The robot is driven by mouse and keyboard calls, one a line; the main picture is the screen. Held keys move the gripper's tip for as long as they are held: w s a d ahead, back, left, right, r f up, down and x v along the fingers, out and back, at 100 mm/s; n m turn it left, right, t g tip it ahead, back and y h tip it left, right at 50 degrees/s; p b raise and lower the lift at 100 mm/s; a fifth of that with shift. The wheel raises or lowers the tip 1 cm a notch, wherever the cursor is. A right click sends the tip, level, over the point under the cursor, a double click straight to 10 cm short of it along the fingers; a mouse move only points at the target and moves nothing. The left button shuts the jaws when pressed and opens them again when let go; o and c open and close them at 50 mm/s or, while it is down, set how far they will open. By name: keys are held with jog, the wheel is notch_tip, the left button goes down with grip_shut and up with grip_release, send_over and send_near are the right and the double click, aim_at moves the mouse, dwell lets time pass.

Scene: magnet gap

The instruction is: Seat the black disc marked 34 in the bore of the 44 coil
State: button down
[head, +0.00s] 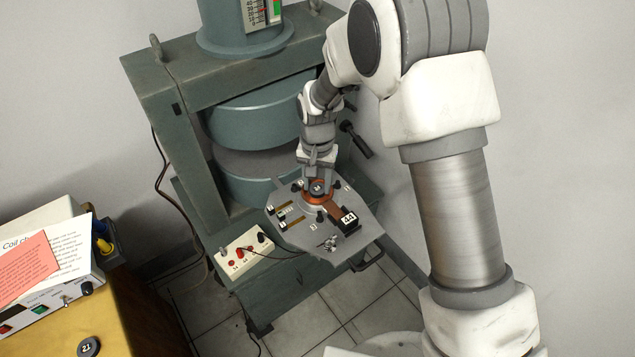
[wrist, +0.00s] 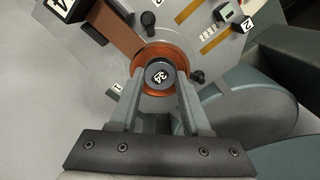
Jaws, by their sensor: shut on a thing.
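The black disc marked 34 (wrist: 159,75) is between my gripper's fingertips (wrist: 160,84), its number facing the wrist camera. My gripper (head: 317,180) is shut on it. The disc lies over the middle of the copper-coloured coil (wrist: 143,52), whose ring shows around it in the wrist view. The coil (head: 321,197) sits on the grey plate in the head view, with a brown arm leading to a black block marked 44 (head: 348,219). I cannot tell whether the disc is inside the bore or just above it.
The grey plate (head: 295,236) carries black knobs and small numbered tags around the coil. The large green magnet (head: 262,124) stands close behind. A white box with red sockets (head: 241,254) is at the left. Another disc, marked 21 (head: 88,347), lies on the wooden bench.

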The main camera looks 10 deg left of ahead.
aim_at(318, 189)
jog(key=c, duration=0.6)
grip_release()
jog(key=shift+s+f, duration=0.1)
jog(key=shift+f, duration=0.15)
jog(key=shift+o, duration=1.1)
jog(key=shift+s+d+f, duration=0.1)
jog(key=shift+f, duration=0.05)
jog(key=shift+d, duration=0.1)
jog(key=shift+r+p, duration=0.4)
jog(key=shift+r, duration=0.15)
jog(key=r+p, duration=0.1)
jog(key=r, duration=1.1)
jog(key=shift+a, duration=0.2)
